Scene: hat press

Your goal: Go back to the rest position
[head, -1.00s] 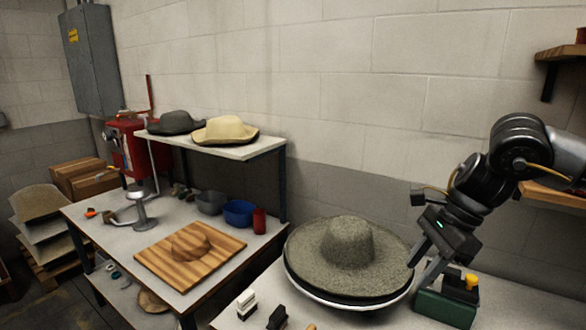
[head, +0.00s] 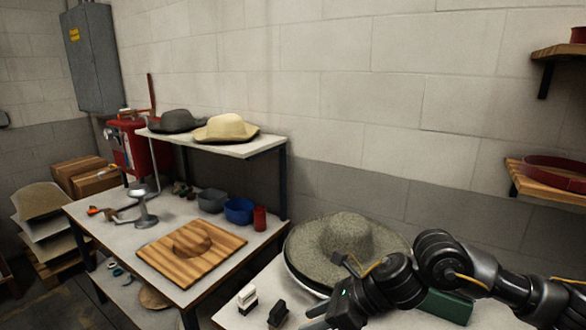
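My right gripper (head: 318,318) is low at the bottom edge of the head view, in front of the grey felt hat (head: 350,236). Its fingers point down and left and are partly cut off, so its opening cannot be told. I see nothing held in it. The hat lies brim down on a round white-rimmed press plate (head: 300,281) on the near table. My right arm hides the hat's front right part. My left gripper is not in view.
A white-handled stamp (head: 247,298) and a black one (head: 278,313) stand left of my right gripper. A green box (head: 447,305) is partly behind my arm. The side table holds a wooden board (head: 165,262) and bowls. A shelf (head: 225,148) carries two hats.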

